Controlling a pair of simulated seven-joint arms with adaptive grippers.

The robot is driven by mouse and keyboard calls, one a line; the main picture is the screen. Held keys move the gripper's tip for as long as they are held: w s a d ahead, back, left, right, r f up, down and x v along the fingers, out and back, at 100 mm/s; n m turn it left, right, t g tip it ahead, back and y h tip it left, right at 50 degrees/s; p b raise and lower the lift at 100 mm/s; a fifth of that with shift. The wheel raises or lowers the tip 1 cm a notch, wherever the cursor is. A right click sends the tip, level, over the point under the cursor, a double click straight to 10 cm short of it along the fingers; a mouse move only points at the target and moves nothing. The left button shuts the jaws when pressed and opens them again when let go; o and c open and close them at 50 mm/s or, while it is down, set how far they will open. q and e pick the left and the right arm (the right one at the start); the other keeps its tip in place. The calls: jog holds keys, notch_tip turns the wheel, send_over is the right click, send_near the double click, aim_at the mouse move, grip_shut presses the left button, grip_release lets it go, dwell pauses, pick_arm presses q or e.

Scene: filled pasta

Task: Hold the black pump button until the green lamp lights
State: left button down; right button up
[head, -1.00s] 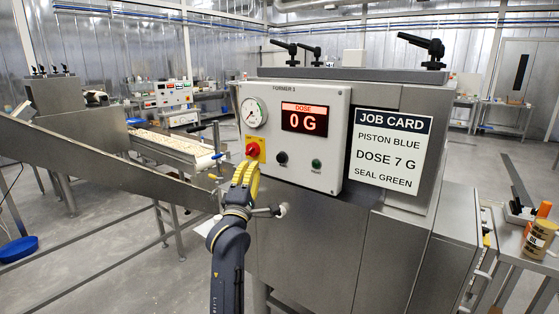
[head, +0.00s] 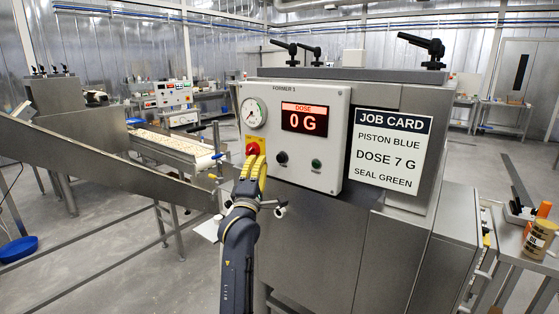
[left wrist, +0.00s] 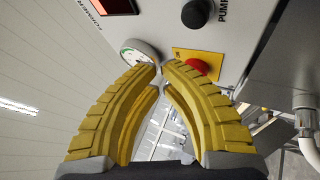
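The black pump button (head: 281,158) sits low on the white control panel, below the red dose display. In the left wrist view the black button (left wrist: 196,13) stands beside the letters "PUMP". The green lamp (head: 316,164) is right of the button and looks dark green, not glowing. My left gripper (head: 258,157) has yellow ribbed fingers and is just left of the black button, in front of the red stop button. Its fingertips (left wrist: 160,69) come together with nothing seen between them. They look apart from the black button. My right gripper is out of view.
The red stop button (head: 253,149) on its yellow plate is close by the fingers. A gauge (head: 253,112), the "0 G" display (head: 304,119) and a job card (head: 390,149) are on the machine. A sloped steel chute (head: 95,155) lies left.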

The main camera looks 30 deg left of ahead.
aim_at(280, 159)
pick_arm(q)
jog(key=shift+w+d, duration=0.25)
jog(key=shift+w, duration=0.95)
jog(key=shift+w+d, duration=0.2)
jog(key=shift+w, duration=1)
jog(key=shift+w, duration=0.15)
jog(key=shift+w+d, duration=0.1)
jog(key=shift+w, duration=0.15)
jog(key=shift+w+d, duration=0.1)
jog(key=shift+w, duration=0.35)
dwell(4.8)
